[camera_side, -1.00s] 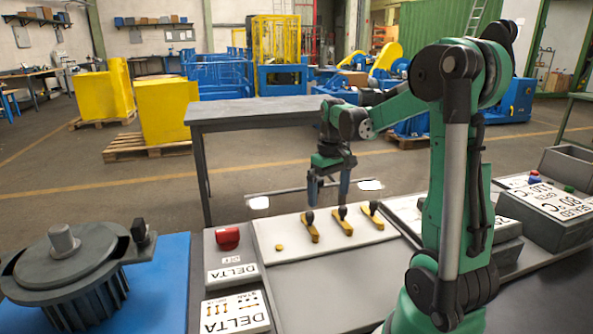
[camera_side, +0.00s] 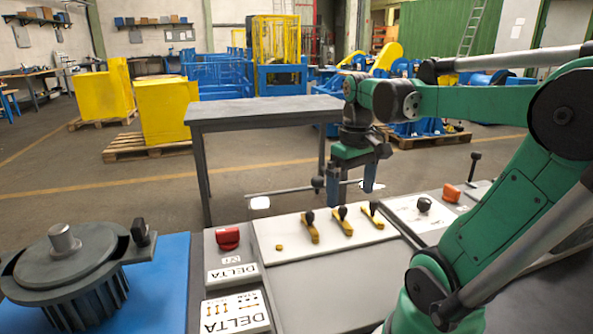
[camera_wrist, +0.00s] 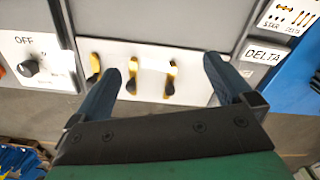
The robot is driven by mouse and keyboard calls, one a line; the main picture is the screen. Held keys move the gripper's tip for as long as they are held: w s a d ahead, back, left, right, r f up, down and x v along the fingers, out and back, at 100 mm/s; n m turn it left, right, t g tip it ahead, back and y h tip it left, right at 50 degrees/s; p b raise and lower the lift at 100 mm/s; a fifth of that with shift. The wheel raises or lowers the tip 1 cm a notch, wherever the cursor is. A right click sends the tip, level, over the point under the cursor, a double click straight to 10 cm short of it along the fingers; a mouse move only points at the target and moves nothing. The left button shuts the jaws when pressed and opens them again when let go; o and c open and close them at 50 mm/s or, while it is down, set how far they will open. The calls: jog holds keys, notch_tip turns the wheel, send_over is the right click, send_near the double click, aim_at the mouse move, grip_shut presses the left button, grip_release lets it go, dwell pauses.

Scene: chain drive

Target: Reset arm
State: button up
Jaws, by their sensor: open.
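My gripper (camera_side: 350,185) is open and empty. In the side view it hangs in the air above and behind the white panel (camera_side: 275,262). Its two blue-grey fingers point down and stand apart.
A red switch (camera_side: 228,238) and DELTA labels (camera_side: 233,273) are left of the panel. A dark motor (camera_side: 70,270) stands on a blue surface at far left. A black OFF knob (camera_side: 424,205) and an orange switch (camera_side: 452,193) are to the right. A grey table (camera_side: 262,112) stands behind.

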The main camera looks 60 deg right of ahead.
jog(key=shift+r, duration=0.15)
jog(key=w+a+f+n+t, duration=0.1)
jog(key=w+a+n+t, duration=0.1)
jog(key=a, duration=0.6)
jog(key=w+a+f+n+t, duration=0.2)
jog(key=w+a+n+t, duration=0.1)
jog(key=w+a+t, duration=0.2)
jog(key=w+a, duration=0.2)
jog(key=a, duration=0.1)
jog(key=shift+w, duration=0.25)
jog(key=shift+f, duration=0.1)
